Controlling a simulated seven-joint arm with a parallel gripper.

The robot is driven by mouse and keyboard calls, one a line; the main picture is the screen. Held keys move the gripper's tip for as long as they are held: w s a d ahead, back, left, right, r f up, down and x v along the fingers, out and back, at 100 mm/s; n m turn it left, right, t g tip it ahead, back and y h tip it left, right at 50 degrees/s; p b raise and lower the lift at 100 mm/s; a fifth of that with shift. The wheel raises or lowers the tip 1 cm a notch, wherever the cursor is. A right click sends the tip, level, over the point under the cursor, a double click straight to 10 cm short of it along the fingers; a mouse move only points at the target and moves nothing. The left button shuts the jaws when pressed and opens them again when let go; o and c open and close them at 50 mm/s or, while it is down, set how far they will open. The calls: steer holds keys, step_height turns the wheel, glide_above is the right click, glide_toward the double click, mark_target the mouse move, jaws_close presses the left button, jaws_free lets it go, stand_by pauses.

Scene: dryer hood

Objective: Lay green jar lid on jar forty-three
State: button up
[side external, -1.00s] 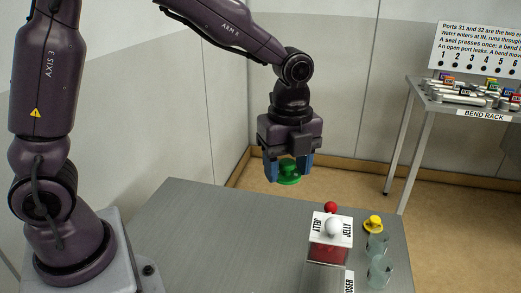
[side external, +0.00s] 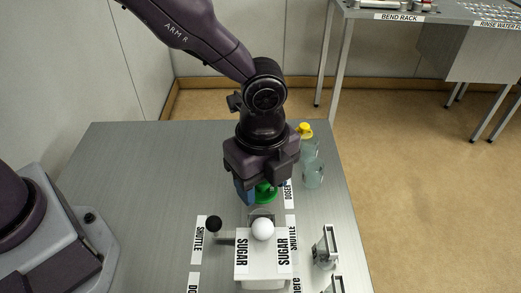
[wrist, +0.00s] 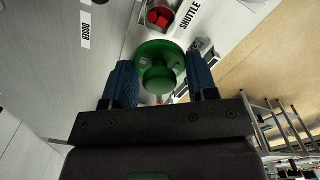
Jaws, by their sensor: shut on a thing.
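My gripper (side external: 262,192) is shut on the green jar lid (side external: 265,191), partly hidden behind the gripper in the side external view. In the wrist view the lid (wrist: 158,52) sits by its knob between the blue fingers. Two clear glass jars stand beyond the gripper, to its right. The nearer jar (side external: 314,178) has an open top. A yellow lid (side external: 305,130) shows at the farther jar (side external: 311,150); I cannot tell how it rests there. No jar number is readable, so I cannot tell which is jar forty-three.
A white box labelled SUGAR (side external: 262,270) with a white ball knob stands in front of the gripper. A black knob (side external: 213,224) is left of it. A red item (wrist: 160,16) lies beyond the lid. The table's left side is clear.

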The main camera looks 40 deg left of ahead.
mark_target(261, 212)
steer(key=shift+f, duration=3)
steer(key=shift+f, duration=1.15)
stand_by(0.5)
steer(key=o, duration=1.3)
steer(key=shift+s, duration=0.1)
steer(key=shift+r, duration=0.1)
steer(key=shift+r, duration=3.05)
